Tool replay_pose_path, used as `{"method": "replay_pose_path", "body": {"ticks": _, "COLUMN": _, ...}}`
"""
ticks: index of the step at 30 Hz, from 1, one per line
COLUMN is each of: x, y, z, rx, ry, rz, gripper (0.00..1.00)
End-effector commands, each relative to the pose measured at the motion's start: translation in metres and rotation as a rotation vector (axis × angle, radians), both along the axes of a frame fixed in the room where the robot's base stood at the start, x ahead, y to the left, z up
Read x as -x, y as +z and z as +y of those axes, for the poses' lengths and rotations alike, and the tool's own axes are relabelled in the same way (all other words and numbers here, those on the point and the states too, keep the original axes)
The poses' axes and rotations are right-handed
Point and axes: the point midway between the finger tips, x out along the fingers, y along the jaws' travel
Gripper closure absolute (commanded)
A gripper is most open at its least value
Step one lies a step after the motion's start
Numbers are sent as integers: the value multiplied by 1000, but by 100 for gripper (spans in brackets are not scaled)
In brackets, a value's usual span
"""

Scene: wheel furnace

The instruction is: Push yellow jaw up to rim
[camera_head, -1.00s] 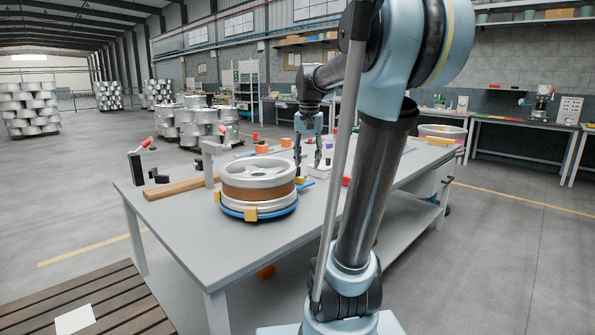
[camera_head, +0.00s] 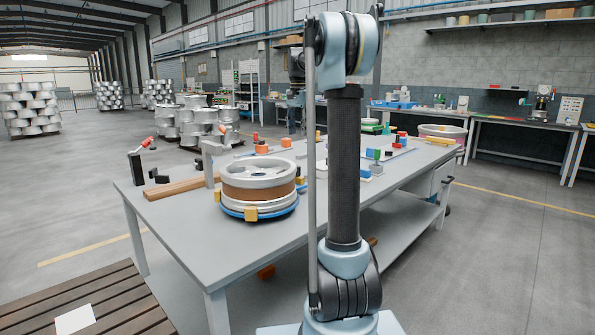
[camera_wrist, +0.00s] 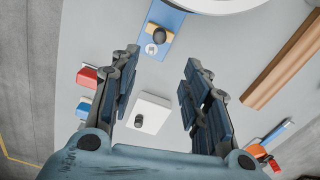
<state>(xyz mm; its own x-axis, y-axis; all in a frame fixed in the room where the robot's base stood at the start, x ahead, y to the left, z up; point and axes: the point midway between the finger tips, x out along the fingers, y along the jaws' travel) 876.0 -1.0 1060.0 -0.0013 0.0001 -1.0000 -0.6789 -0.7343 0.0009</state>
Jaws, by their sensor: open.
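A silver wheel with a brown band (camera_head: 258,184) lies flat on a blue ring fixture (camera_head: 232,212) on the table. One yellow jaw (camera_head: 250,213) shows at the fixture's front and another yellow jaw (camera_head: 300,181) at its right side. In the wrist view a yellow jaw (camera_wrist: 158,34) sits on a blue arm (camera_wrist: 170,20), with a visible gap to the wheel's pale rim (camera_wrist: 218,3). My gripper (camera_wrist: 161,65) is open and empty, its fingers pointing towards that jaw. In the head view my arm hides my gripper.
A white block with a dark knob (camera_wrist: 150,114) lies between my fingers in the picture. Red (camera_wrist: 88,77) and blue blocks are at left. A wooden bar (camera_head: 180,187) lies left of the wheel. The table's front left corner (camera_head: 185,250) is clear.

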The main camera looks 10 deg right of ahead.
Motion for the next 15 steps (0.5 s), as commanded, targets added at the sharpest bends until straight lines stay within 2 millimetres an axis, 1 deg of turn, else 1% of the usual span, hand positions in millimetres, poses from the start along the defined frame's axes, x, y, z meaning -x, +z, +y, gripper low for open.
{"method": "replay_pose_path", "body": {"ticks": 5, "x": 1, "y": -26, "z": 0, "rx": 0, "ry": 1, "rz": 0, "gripper": 57}}
{"method": "replay_pose_path", "body": {"ticks": 15, "x": 1, "y": -86, "z": 0, "rx": 0, "ry": 1, "rz": 0, "gripper": 57}}
